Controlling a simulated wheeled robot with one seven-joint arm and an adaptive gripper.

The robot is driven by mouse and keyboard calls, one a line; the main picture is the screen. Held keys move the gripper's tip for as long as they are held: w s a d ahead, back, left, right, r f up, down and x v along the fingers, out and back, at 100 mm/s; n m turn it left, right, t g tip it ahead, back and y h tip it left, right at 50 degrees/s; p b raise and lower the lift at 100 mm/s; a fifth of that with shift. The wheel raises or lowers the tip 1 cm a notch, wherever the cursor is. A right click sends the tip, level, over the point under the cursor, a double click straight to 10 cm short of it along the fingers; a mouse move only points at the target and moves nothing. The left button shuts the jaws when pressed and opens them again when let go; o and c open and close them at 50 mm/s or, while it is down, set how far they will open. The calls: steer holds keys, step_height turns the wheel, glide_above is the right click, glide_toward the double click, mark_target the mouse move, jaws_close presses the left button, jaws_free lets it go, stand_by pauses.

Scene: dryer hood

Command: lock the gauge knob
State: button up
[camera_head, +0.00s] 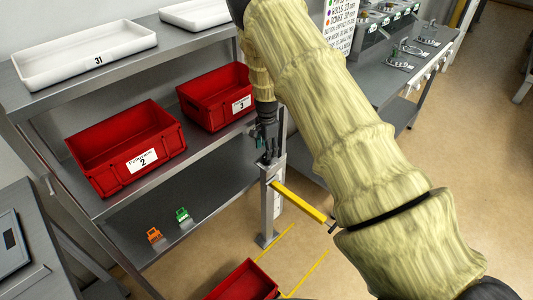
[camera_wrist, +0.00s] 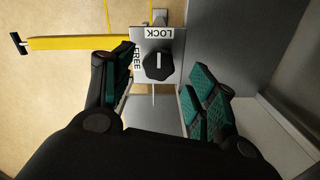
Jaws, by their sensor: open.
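The gauge knob (camera_wrist: 158,66) is a black, many-sided knob on a grey plate (camera_wrist: 146,43) on top of the gauge post. The plate reads LOCK along its far edge and FREE along its left side. A short white mark on the knob looks upright in the wrist view, towards the LOCK side. My gripper (camera_wrist: 163,80) is open, its teal-padded fingers left and right of the knob, with no clear contact. In the head view my gripper (camera_head: 268,148) is just above the post (camera_head: 268,205); the knob is hidden there.
A yellow gauge arm (camera_head: 299,201) sticks out from the post over the floor. Shelves with red bins (camera_head: 127,150) (camera_head: 215,97) stand at the left, close to the post. Another red bin (camera_head: 243,282) is below. Open floor lies to the right.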

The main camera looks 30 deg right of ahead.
step_height(320, 180, up, 9)
steer(key=shift+f, duration=0.15)
stand_by(0.6)
steer(key=s+a+f+n+h, duration=0.15)
steer(key=s+f+n, duration=0.25)
steer(key=s+f, duration=0.75)
steer(key=s+a+f+n, duration=0.3)
steer(key=s+f+n, duration=0.1)
steer(key=s+f, duration=0.75)
steer(key=s+a+n, duration=0.4)
steer(key=s+a, duration=0.1)
steer(key=s, duration=0.8)
steer(key=s+a+n+y, duration=0.1)
steer(key=s+a+n, duration=0.4)
steer(key=s, duration=0.8)
steer(key=shift+s+a+r, duration=0.15)
steer(key=shift+s+a, duration=0.25)
steer(key=shift+a, duration=0.15)
steer(key=shift+y, duration=0.25)
